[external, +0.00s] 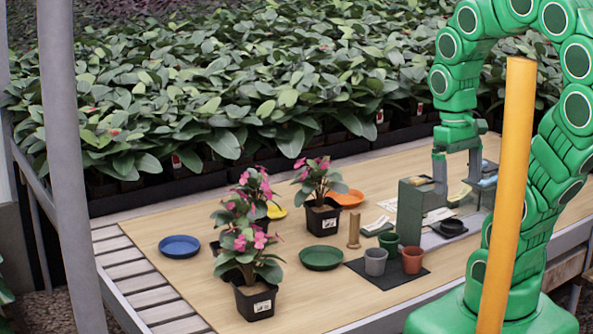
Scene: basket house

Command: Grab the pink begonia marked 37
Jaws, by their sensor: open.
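Several pink-flowered begonias in black square pots stand on the left half of the wooden table. The front begonia (245,259) has a white label on its pot, and another begonia (319,184) behind and to its right also has a labelled pot. A further begonia (232,210) stands behind the front one, its pot largely hidden. The label numbers are too small to read, so I cannot tell which is 37. My gripper (457,178) is open, pointing down above the grey-green box at the right, well apart from the begonias.
The grey-green box (410,209) stands beneath my gripper. Small pots, including a terracotta one (412,260), stand on a dark mat. A green saucer (321,258), blue saucer (179,246) and orange saucer (346,198) lie around the plants. A yellow post (507,180) crosses the foreground.

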